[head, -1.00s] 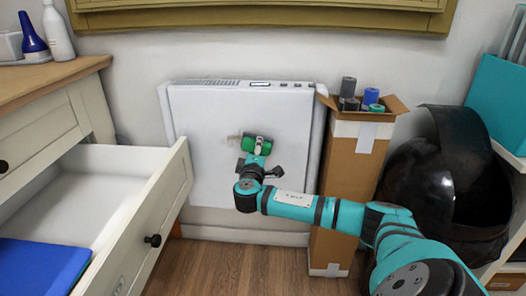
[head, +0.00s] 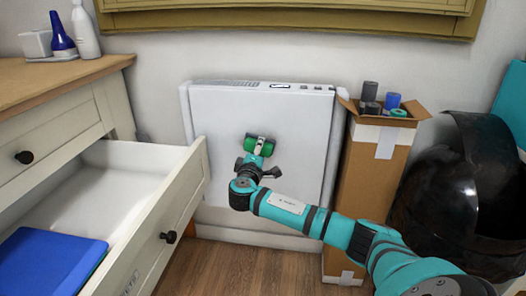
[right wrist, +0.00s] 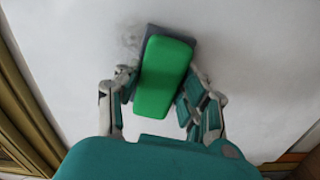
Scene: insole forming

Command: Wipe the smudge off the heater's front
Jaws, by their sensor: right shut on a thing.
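The white heater (head: 215,150) stands against the wall in the middle of the head view. My right gripper (head: 257,152) is shut on a green block with a dark grey pad (head: 262,145), held up against the heater's front. In the right wrist view the green block (right wrist: 165,78) sits between both fingers, with its grey pad towards the white panel (right wrist: 255,60). A faint grey smudge (right wrist: 126,45) shows just left of the pad there; the pad and block hide whatever lies behind them. In the head view I cannot make out the smudge. My left gripper is out of view.
An open drawer (head: 165,215) with a blue folder-like item (head: 48,262) juts out at the left. A tall cardboard box (head: 370,190) with rolls on top stands right of the heater, beside a black glossy bin (head: 460,195). The wooden floor (head: 240,270) in front is clear.

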